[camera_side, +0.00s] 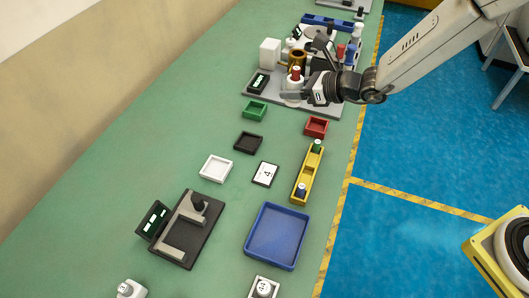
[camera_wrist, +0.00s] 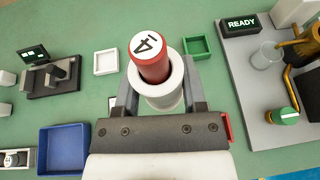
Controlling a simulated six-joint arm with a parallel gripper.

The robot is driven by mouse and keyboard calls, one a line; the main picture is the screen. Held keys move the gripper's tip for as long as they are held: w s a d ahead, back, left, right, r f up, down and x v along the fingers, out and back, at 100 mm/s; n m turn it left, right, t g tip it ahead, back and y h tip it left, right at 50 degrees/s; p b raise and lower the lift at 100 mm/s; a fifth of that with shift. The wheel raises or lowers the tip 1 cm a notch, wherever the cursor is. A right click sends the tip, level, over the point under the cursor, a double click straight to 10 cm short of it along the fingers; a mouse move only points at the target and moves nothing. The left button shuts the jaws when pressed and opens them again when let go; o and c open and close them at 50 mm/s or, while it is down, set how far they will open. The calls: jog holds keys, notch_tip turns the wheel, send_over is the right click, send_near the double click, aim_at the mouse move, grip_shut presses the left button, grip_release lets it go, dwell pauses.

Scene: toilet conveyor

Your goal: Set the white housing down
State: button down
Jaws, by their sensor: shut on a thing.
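My gripper (camera_side: 308,90) is shut on the white housing (camera_wrist: 165,95), with one finger on each side of it. A red cylinder (camera_wrist: 151,58) with a white top marked "14" stands inside the housing and sticks out above it. In the side view the housing (camera_side: 293,85) and the red piece (camera_side: 296,73) show at the near part of the grey station plate (camera_side: 315,103). The underside of the housing is hidden, so I cannot tell whether it touches anything. In the wrist view the gripper (camera_wrist: 160,98) covers the area below it.
A READY display (camera_side: 257,83), a white block (camera_side: 270,52) and a brass-coloured part (camera_side: 297,61) stand on the plate. Nearby are green (camera_side: 254,110), red (camera_side: 316,127), black (camera_side: 248,142) and white (camera_side: 216,168) trays. A yellow rack (camera_side: 308,172) and blue tray (camera_side: 275,237) lie nearer.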

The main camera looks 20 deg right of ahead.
jog(key=shift+n+g+y, duration=0.3)
jog(key=shift+n+y, duration=0.2)
jog(key=a, duration=0.1)
jog(key=a+f, duration=0.1)
jog(key=a, duration=0.1)
jog(key=a+f, duration=0.1)
jog(key=shift+s+a+f, duration=0.15)
jog(key=shift+s+f, duration=0.05)
send_over(240, 125)
jog(key=s, duration=0.2)
jog(key=f, duration=0.8)
jog(key=shift+w+d, duration=0.25)
jog(key=shift+d, duration=0.1)
jog(key=shift+w+a+f, duration=0.25)
jog(key=shift+w+f, duration=0.35)
jog(key=shift+f, duration=0.15)
jog(key=shift+w+f, duration=0.1)
jog(key=shift+w+f, duration=0.1)
jog(key=shift+f, duration=1.55)
